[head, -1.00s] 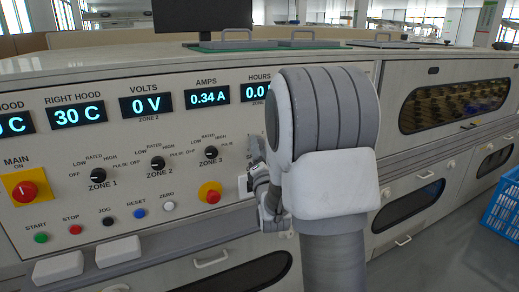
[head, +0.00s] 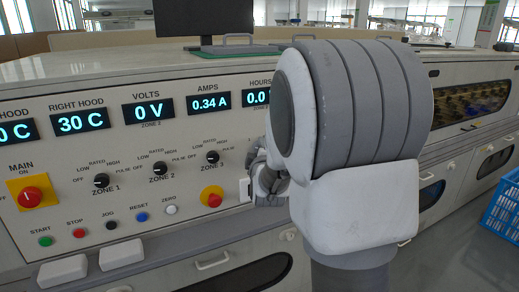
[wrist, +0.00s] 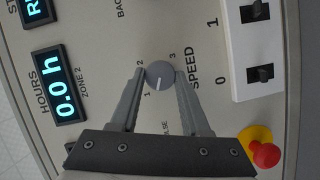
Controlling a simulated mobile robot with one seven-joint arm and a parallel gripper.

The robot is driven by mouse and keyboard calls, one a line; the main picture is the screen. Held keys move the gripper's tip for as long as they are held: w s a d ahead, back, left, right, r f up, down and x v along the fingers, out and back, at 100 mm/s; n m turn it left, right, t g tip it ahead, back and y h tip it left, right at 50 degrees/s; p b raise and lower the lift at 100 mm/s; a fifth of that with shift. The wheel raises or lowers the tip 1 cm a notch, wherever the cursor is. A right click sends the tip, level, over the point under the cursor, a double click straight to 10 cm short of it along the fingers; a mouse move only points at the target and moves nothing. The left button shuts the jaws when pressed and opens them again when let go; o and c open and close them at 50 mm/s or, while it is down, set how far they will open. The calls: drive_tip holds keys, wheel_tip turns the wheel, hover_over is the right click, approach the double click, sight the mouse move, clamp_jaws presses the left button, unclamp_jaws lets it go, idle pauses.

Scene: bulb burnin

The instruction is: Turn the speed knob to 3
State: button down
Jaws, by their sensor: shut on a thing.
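The speed knob (wrist: 160,72) is a round grey knob with a white line, on the panel beside the word SPEED. Numbers 1, 2 and 3 stand around it. Its white line points down in the wrist view, nearer to the 1 than to the 2 or 3. My gripper (wrist: 161,77) has one finger on each side of the knob and is shut on it. In the head view my arm hides the knob, and my gripper (head: 262,178) shows only partly against the panel.
A red emergency button (wrist: 266,154) on a yellow base and a white switch plate (wrist: 240,50) lie beside the knob in the wrist view. In the head view, zone knobs (head: 159,168) lie left of my arm. A blue crate (head: 503,212) stands at right.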

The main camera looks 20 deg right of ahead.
drive_tip(key=shift+w+d+f+m+t+y+p, duration=0.25)
drive_tip(key=shift+m+t+y+p, duration=0.4)
drive_tip(key=shift+m+y+p, duration=2.75)
drive_tip(key=shift+s+d+m+t+y+p, duration=0.25)
drive_tip(key=shift+m+t+y+p, duration=0.55)
drive_tip(key=shift+m+p, duration=4.95)
drive_tip(key=shift+w+d+f+m+t+y+p, duration=0.3)
drive_tip(key=shift+m+y+p, duration=2)
drive_tip(key=shift+m, duration=4.55)
drive_tip(key=shift+s+r+m, duration=0.2)
drive_tip(key=shift+m, duration=0.1)
